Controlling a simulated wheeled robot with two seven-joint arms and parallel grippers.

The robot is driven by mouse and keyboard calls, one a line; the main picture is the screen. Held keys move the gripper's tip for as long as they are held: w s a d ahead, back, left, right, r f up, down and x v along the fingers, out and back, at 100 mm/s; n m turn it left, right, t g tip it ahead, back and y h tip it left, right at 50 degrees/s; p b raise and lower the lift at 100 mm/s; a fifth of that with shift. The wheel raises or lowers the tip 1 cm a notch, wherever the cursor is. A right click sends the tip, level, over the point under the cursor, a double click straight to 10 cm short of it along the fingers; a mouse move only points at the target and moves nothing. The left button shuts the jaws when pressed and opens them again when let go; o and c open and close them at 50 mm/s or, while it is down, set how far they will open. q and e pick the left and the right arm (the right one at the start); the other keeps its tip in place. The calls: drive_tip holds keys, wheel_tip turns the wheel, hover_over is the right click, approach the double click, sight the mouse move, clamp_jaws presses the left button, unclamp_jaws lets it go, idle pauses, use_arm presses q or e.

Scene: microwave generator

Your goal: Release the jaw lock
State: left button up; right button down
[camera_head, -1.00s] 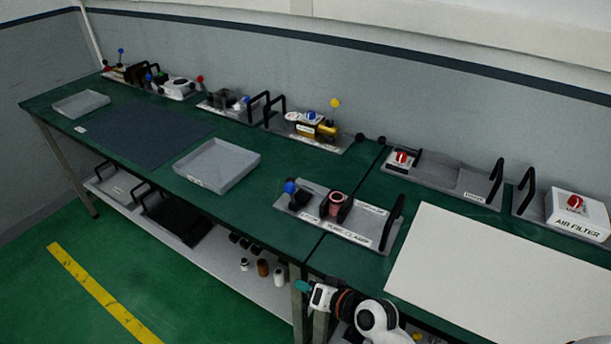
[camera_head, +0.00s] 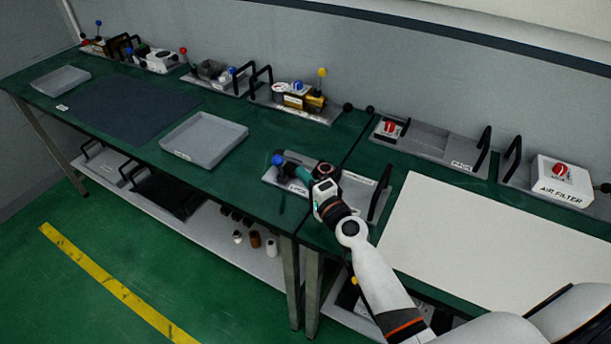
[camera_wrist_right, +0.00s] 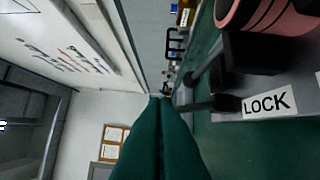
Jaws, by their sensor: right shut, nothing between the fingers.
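The tube clamp fixture (camera_head: 357,187) stands at the front edge of the bench, with a blue ball knob (camera_head: 278,160) at its left end. My right gripper (camera_head: 300,171) is over the fixture's left part, its teal fingers close to the knob; contact cannot be told. In the right wrist view the teal fingers (camera_wrist_right: 160,98) are together and empty. A LOCK label (camera_wrist_right: 268,103), a dark rod and the pink ring (camera_wrist_right: 282,14) of the clamp show to their right. My wrist partly hides the clamp in the head view. My left gripper is not in view.
A grey tray (camera_head: 205,139) and a dark mat (camera_head: 130,118) lie to the left. A large white panel (camera_head: 480,250) covers the bench to the right. Several fixtures with black handles line the back, including the air filter box (camera_head: 563,184).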

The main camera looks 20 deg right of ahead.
sight(279, 167)
drive_tip(key=w, duration=0.6)
drive_tip(key=shift+a, duration=0.4)
drive_tip(key=shift+w+a+r, duration=0.1)
drive_tip(key=shift+w+a, duration=0.05)
drive_tip(key=shift+w, duration=0.25)
drive_tip(key=s+a+f+n+b, duration=0.1)
drive_tip(key=b, duration=0.2)
drive_tip(key=shift+t, duration=0.3)
drive_tip(key=shift+a+r+n+b, duration=0.25)
drive_tip(key=shift+n+b, duration=0.05)
drive_tip(key=shift+b, duration=0.5)
drive_tip(key=shift+s, duration=0.1)
